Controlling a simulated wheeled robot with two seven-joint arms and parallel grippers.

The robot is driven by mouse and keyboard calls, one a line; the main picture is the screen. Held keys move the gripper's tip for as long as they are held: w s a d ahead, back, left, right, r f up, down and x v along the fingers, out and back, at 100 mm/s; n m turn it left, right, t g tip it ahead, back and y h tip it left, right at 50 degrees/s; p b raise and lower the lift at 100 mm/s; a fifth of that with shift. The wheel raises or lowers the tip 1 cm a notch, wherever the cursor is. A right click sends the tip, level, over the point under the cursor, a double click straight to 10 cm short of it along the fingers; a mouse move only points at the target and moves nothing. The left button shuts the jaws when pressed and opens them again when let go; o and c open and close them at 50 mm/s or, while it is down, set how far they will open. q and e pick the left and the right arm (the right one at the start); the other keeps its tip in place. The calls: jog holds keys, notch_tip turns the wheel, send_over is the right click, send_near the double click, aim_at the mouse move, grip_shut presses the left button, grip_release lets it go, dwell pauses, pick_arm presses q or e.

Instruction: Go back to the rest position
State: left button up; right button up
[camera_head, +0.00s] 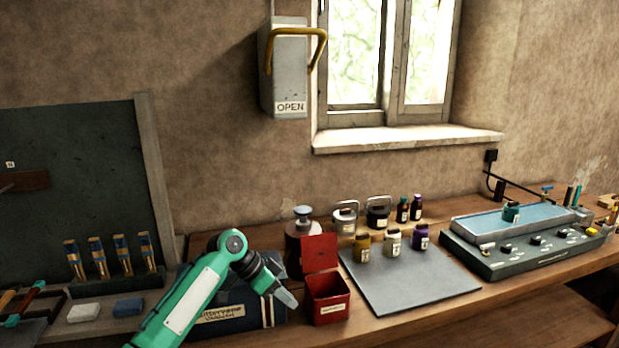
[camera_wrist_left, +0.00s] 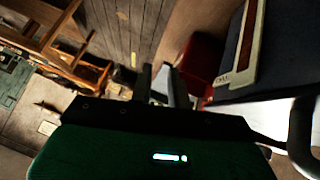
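My left arm comes in from the lower left in the head view. Its left gripper (camera_head: 285,294) hangs in front of the dark blue box (camera_head: 236,312), just left of the red open-lidded box (camera_head: 328,298). Whether the gripper touches either box cannot be told. My right gripper is in neither view.
A grey mat (camera_head: 408,284) with several small jars lies right of the red box. A control panel with a blue tray (camera_head: 515,222) stands farther right. A grey wall box marked OPEN with a yellow handle (camera_head: 290,70) hangs beside the window. Several blue-and-gold tools (camera_head: 98,256) stand at left.

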pick_arm(q)
jog(key=s+a+f+n+t+y, duration=0.25)
jog(key=s+f+n, duration=0.25)
jog(key=s+f, duration=1.5)
jog(key=s+a+r+n+y, duration=0.1)
jog(key=s+a+n+y, duration=0.1)
jog(key=s+a, duration=0.45)
jog(key=s+a+n+y, duration=0.2)
jog(key=s+a, duration=0.1)
jog(key=s, duration=0.6)
jog(key=s+a+r+n+y, duration=0.1)
jog(key=s+a+n+y, duration=0.1)
jog(key=s+a, duration=0.45)
notch_tip(320, 180, down, 31)
jog(key=s+d, duration=0.1)
jog(key=s, duration=0.1)
jog(key=s+a+f+g, duration=0.2)
jog(key=s+a+f, duration=0.1)
jog(key=s+f, duration=1.6)
jog(key=shift+s+f, duration=0.15)
jog(key=shift+f, duration=0.3)
